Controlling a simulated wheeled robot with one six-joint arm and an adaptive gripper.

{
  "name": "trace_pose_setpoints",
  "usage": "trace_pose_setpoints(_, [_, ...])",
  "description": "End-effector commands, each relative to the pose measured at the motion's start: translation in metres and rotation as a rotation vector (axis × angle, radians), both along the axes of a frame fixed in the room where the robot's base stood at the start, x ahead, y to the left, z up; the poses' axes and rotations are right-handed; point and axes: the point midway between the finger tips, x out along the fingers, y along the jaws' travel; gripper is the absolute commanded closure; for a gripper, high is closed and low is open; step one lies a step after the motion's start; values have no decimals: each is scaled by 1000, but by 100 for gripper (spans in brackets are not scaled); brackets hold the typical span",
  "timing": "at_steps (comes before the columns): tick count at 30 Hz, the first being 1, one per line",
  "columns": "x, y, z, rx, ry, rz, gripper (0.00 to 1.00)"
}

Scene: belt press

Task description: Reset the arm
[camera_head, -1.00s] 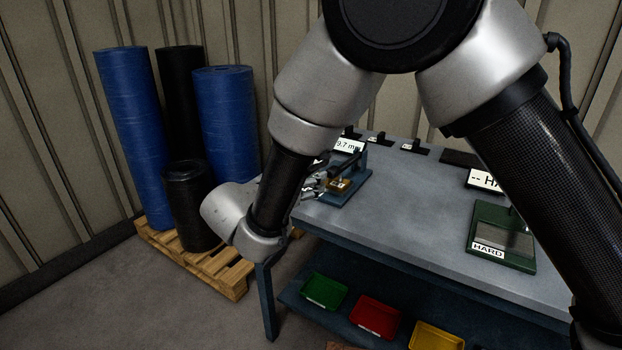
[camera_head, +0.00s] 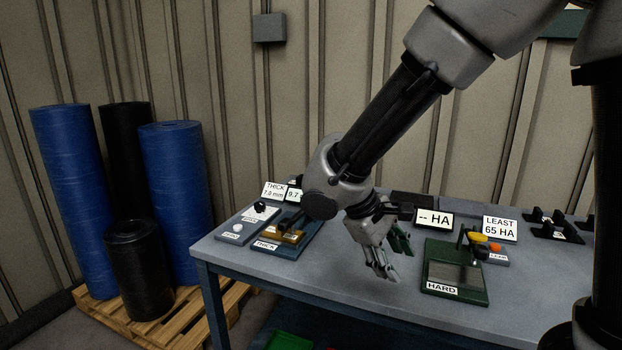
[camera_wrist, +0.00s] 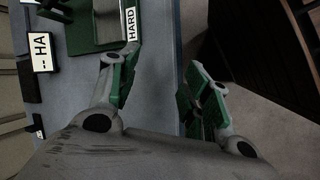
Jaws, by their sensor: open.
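My gripper (camera_head: 388,259) hangs over the front part of the grey worktable (camera_head: 330,268), between the thickness station on the left and the green hardness station (camera_head: 455,272) on the right. Its fingers are apart with nothing between them. In the wrist view my gripper (camera_wrist: 155,90) also shows its two green-padded fingers spread, with the table edge and floor beyond. The hardness station's plate with its HARD label (camera_wrist: 130,22) shows at the top of that view. My arm reaches down from the upper right in the head view.
The thickness station (camera_head: 285,235) holds a brass-coloured piece. Buttons (camera_head: 260,207) sit at its left. Display signs (camera_head: 434,218) and black holders (camera_head: 555,228) stand along the back. Rolls (camera_head: 70,180) stand on a pallet (camera_head: 170,325) at left. A green bin (camera_head: 290,340) is below.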

Motion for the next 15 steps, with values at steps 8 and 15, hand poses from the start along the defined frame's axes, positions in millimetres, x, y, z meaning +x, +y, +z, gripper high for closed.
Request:
trace_pose_setpoints(8, [-63, -103, 51, 457, -6, -206, 52])
trace_pose_setpoints(15, [-105, -168, 92, 665, -301, -506, 52])
